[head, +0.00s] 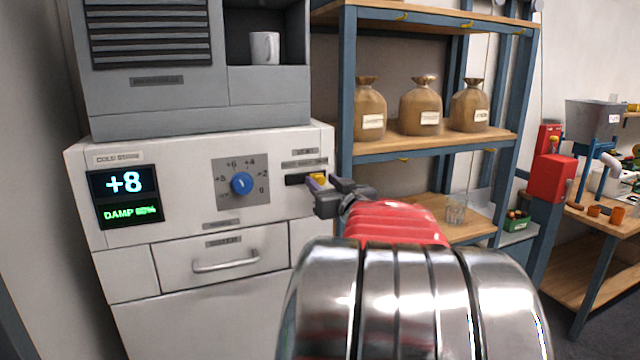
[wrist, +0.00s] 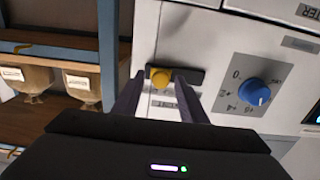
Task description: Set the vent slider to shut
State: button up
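The vent slider is a yellow knob (head: 319,178) in a short dark slot (head: 294,180) on the white cabinet front, right of the blue dial. In the head view the knob is toward the slot's right end. It also shows in the wrist view (wrist: 160,78), at the slot's left end there. My gripper (head: 318,190) is at the slot. In the wrist view its two fingers (wrist: 157,90) are apart, one on each side of the knob, with small gaps visible. The small labels by the slot are too blurred to read.
A blue dial (head: 241,184) and a display (head: 125,197) reading +8 and DAMP are left of the slot. A drawer handle (head: 226,262) is below. A shelf rack (head: 345,90) with several tied sacks stands close on the right.

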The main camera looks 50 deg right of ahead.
grip_shut()
dwell(0.3)
dwell(0.3)
